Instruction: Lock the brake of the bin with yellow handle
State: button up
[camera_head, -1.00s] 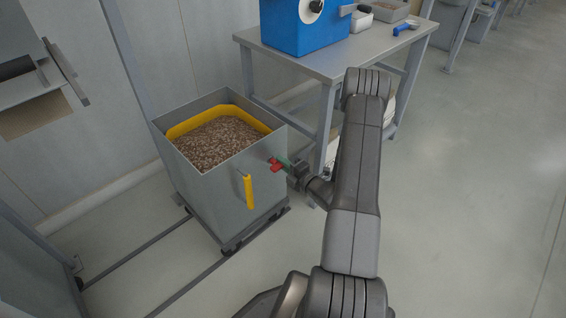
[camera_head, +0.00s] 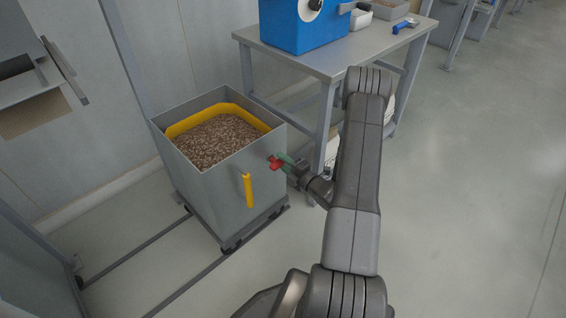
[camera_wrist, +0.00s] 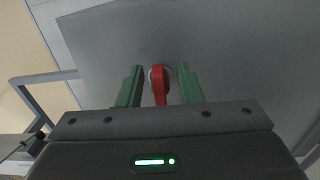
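The grey bin (camera_head: 222,205) with a yellow handle (camera_head: 248,190) on its front stands on a wheeled base, filled with brown pellets. The red brake lever (camera_head: 275,162) is on the same side wall, to the right of and above the handle. In the wrist view the red lever (camera_wrist: 159,84) sits between the two green fingers, pointing toward my gripper. My gripper (camera_wrist: 158,86) is open, with a visible gap between each finger and the lever. In the head view my gripper (camera_head: 284,163) is at the lever, partly hidden by its own wrist.
A grey table (camera_head: 335,58) with a blue machine (camera_head: 303,25) stands behind the bin, one leg close to my wrist. Floor rails (camera_head: 140,245) run under the bin. Open floor lies to the right.

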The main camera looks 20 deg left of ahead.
jog(key=p+v, duration=0.2)
jog(key=v, duration=1.1)
jog(key=shift+d, duration=0.2)
jog(key=shift+s+a+f, duration=0.1)
jog(key=b+x, duration=0.2)
jog(key=x, duration=1.1)
jog(key=shift+w+a, duration=0.2)
jog(key=shift+a, duration=0.15)
